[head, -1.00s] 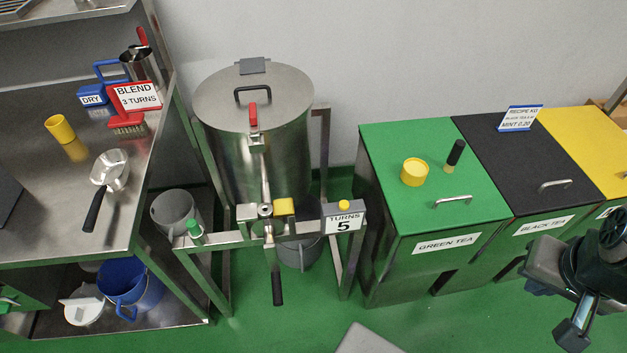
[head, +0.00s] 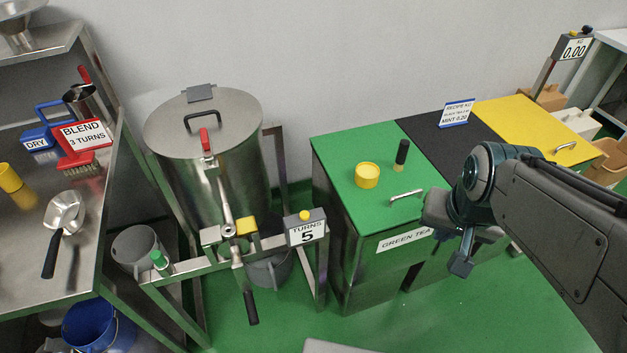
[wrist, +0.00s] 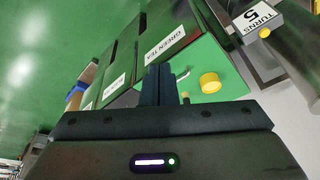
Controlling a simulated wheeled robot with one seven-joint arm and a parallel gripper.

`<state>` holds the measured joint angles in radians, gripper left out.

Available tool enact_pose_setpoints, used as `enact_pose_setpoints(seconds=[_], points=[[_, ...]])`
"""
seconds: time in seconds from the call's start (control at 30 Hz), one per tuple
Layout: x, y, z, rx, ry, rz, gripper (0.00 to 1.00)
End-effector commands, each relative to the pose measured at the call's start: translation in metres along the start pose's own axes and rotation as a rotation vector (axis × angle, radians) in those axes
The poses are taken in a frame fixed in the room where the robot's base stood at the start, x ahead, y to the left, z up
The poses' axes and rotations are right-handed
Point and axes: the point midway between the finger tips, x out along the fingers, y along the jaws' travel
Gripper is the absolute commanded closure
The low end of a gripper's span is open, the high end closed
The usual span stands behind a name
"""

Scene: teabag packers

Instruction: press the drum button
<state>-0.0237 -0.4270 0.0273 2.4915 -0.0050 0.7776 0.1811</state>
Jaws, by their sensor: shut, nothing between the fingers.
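The metal drum (head: 205,150) stands upright in a frame at left centre in the head view, its lid down. A grey counter box (head: 306,228) reading "TURNS 5" sits on the frame's right side, with a yellow button (head: 304,215) on top. The box (wrist: 262,22) and its yellow button (wrist: 265,32) also show at the top right of the wrist view. A yellow block (head: 246,226) and a green-capped part (head: 158,258) are on the frame's front. My gripper (wrist: 160,68) is shut and empty, right of the drum and apart from the counter box.
The green tea bin (head: 335,160) stands right of the drum, with a yellow cup (head: 367,175) and black-handled tool (head: 402,152) on its lid. The crank handle (head: 250,306) hangs in front of the drum. A steel bench (head: 95,215) is at left. Green floor lies in front.

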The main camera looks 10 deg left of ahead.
Motion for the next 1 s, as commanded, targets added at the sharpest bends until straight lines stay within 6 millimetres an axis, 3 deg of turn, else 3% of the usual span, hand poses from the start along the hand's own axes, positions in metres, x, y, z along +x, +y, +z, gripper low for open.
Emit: enact_pose_setpoints(seconds=[0.2,0.5,0.8,1.0], points=[[0.029,-0.051,-0.058,0.284,0.069,-0.062,1.0],[0.084,-0.145,-0.1,0.735,0.081,-0.267,1.0],[0.132,-0.241,-0.095,1.213,-0.08,-0.506,1.0],[0.148,-0.278,-0.082,1.432,-0.198,-0.6,1.0]])
